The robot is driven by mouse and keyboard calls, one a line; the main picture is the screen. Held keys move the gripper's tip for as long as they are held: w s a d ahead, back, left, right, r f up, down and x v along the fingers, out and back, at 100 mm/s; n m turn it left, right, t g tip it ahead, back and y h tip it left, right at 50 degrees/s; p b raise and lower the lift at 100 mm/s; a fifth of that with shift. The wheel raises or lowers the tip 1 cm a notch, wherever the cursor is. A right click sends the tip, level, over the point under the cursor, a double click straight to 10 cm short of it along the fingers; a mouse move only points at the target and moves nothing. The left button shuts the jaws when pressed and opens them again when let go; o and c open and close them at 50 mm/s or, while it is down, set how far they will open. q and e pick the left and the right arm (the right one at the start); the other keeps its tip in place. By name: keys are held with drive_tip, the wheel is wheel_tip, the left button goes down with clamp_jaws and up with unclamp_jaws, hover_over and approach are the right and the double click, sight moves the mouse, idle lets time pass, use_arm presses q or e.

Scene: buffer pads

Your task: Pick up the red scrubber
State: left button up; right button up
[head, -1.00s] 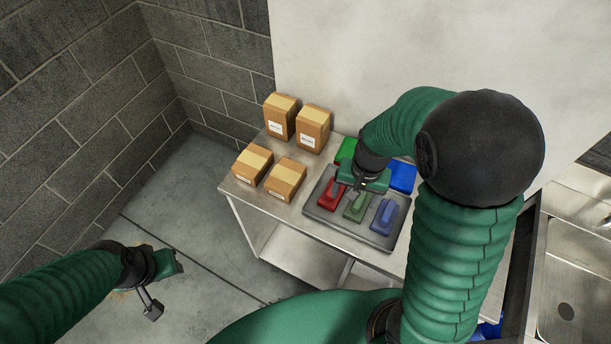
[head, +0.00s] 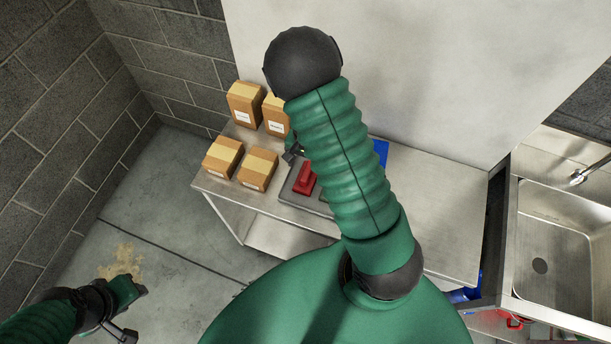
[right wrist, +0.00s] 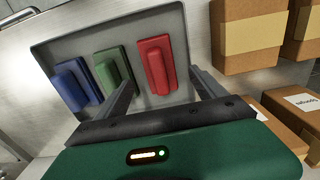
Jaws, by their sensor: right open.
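The red scrubber (head: 305,178) lies on the left part of a grey tray (head: 291,192) on the metal table. In the right wrist view the red scrubber (right wrist: 157,66) shows beyond and between my right gripper's two spread fingers (right wrist: 162,80), which do not hold it. In the head view my right gripper (head: 292,153) is mostly hidden behind my arm, near the scrubber's far side. The green scrubber (right wrist: 112,70) and blue scrubber (right wrist: 75,84) lie beside the red one. My left gripper (head: 126,292) is low at the left, over the floor; its jaws are unclear.
Several cardboard boxes (head: 223,158) stand on the table's left part; boxes (right wrist: 250,38) also show right of the tray in the wrist view. A wall stands behind the table. A sink (head: 545,235) is at the right. The table's right part (head: 440,190) is clear.

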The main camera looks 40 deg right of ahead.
sight(306, 170)
drive_tip(key=f, duration=0.5)
drive_tip(key=shift+s+d+p, duration=0.1)
drive_tip(key=shift+s+p, duration=0.1)
drive_tip(key=shift+p, duration=0.2)
drive_tip(key=shift+w+f, duration=0.1)
drive_tip(key=shift+f, duration=0.45)
drive_tip(key=shift+a, duration=0.2)
drive_tip(key=shift+c, duration=0.4)
